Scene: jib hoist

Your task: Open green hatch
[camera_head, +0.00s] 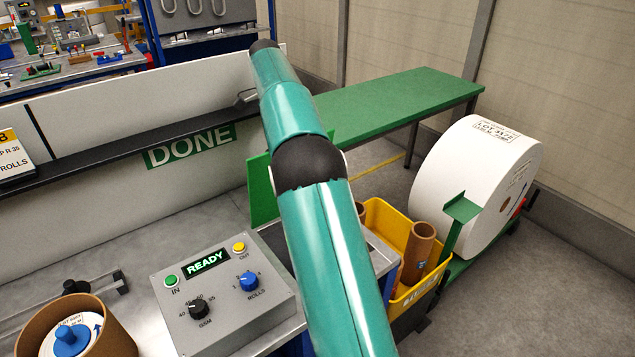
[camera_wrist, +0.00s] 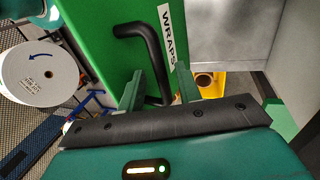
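The green hatch (camera_wrist: 96,30) fills the upper middle of the wrist view, with a white label reading WRAPS. A bent black handle (camera_wrist: 152,45) stands out from it. My gripper (camera_wrist: 160,72) is open, with its two green fingers apart. The lower part of the handle lies between the fingers; I cannot tell whether either finger touches it. In the head view my teal arm crosses the middle and my gripper does not show. A green panel (camera_head: 262,190) stands partly behind the arm there; I cannot tell if it is the hatch.
A grey control box (camera_head: 222,300) with a READY display is at the front. A yellow bin (camera_head: 388,222) with brown tubes and a large white roll (camera_head: 478,185) stand right of my arm. A green table (camera_head: 400,100) is behind. A white wall marked DONE (camera_head: 190,147) runs left.

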